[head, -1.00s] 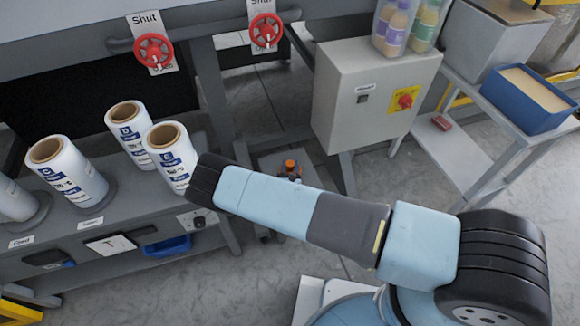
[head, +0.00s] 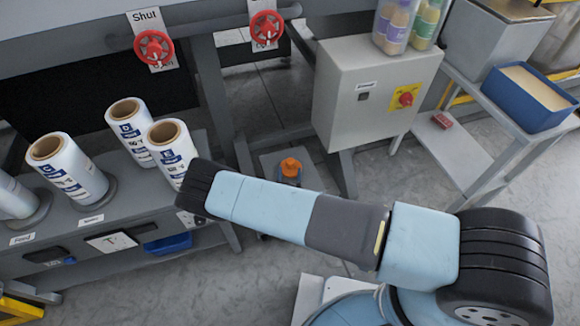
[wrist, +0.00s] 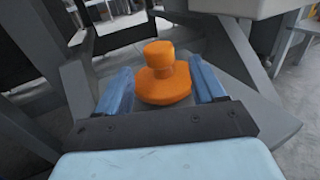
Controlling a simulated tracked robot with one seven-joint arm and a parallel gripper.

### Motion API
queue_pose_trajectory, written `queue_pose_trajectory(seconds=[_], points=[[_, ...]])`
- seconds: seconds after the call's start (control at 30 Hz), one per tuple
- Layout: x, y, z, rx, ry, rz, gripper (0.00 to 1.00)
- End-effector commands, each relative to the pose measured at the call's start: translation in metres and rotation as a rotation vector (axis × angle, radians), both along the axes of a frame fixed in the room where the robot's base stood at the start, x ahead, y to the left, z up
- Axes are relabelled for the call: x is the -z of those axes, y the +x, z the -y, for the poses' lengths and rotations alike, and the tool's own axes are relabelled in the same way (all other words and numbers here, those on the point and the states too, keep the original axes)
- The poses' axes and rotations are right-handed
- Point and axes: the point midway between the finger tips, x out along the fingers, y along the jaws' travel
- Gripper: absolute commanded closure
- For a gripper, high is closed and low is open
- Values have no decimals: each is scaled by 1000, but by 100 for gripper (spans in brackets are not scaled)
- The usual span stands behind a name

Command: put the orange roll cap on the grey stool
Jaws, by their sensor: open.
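The orange roll cap (wrist: 164,76) stands upright between the blue fingers of my gripper (wrist: 160,72) in the wrist view. The fingers are open, with a narrow gap at each side of the cap. The grey stool (wrist: 262,112) spreads beneath and around them, and the cap appears to rest on its top. In the head view the cap (head: 291,167) shows above my arm, over the stool (head: 268,160). My arm hides the stool's near part and most of the gripper there.
Film rolls (head: 62,168) stand on the grey bench at left. A grey switch box (head: 365,95) stands behind the stool to the right. A side table at far right carries a blue bin (head: 525,100). Red valve wheels (head: 154,48) are on the machine behind.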

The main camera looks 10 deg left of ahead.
Motion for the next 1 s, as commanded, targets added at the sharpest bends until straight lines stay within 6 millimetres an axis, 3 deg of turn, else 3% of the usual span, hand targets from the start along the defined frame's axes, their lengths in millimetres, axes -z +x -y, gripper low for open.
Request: queue_pose_trajectory(seconds=[0.2, 0.5, 0.8, 0.87, 1.0], points=[[0, -40, 6, -2, -2, 0, 31], [0, -67, 11, -1, -1, 1, 31], [-4, -67, 11, 12, 6, 2, 31], [-12, -62, 11, 36, 20, 4, 31], [-46, -44, 13, 150, 80, 12, 31]])
